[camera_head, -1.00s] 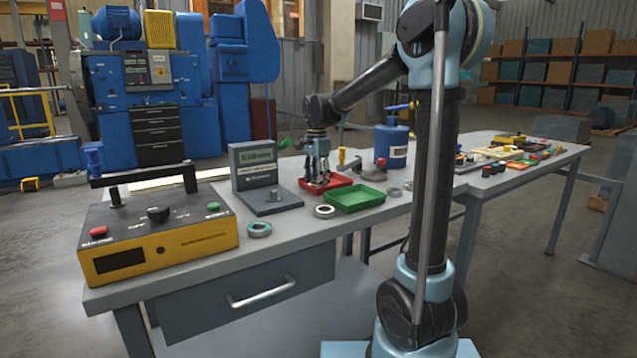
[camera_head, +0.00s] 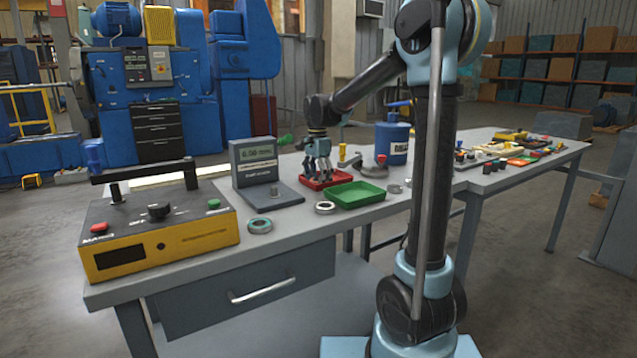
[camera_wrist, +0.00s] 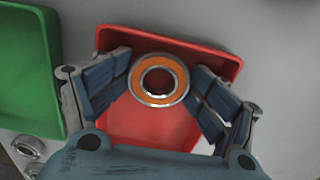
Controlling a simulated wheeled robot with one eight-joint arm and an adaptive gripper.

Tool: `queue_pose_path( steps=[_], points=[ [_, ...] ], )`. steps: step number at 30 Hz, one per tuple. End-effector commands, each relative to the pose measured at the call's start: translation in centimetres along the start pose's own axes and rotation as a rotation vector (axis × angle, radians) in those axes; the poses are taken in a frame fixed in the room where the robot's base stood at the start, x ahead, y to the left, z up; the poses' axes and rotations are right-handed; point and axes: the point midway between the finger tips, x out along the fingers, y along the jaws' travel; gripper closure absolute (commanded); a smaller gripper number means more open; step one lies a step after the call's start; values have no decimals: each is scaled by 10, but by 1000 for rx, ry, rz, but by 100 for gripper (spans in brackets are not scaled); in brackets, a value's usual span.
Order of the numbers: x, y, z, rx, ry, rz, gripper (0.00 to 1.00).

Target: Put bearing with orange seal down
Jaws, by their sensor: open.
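The bearing with orange seal (camera_wrist: 178,74) shows in the wrist view as a metal ring with an orange face, over the floor of the red tray (camera_wrist: 150,126). It lies between the parted blue-padded fingers of my gripper (camera_wrist: 160,82), with gaps at its sides. It looks flat, but I cannot tell for sure whether it rests on the tray floor. In the head view my gripper (camera_head: 318,174) points down into the red tray (camera_head: 335,178), and its fingers hide the bearing there.
A green tray (camera_head: 356,194) stands beside the red one. Loose rings lie on the table, one with a greenish seal (camera_head: 251,228) and one plainer (camera_head: 317,210). A grey gauge with a display (camera_head: 254,165) and a yellow-black control box (camera_head: 165,245) stand to the left.

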Motion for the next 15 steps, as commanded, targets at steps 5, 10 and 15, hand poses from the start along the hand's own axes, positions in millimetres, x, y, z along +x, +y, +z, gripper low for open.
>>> queue_pose_path(
  steps=[5, 10, 15],
  points=[
    [0, 1, 1, -1, -1, -1, 30],
    [-2, 1, 1, -1, 0, -1, 30],
    [-16, 2, 1, -1, 0, -1, 30]
  ],
)
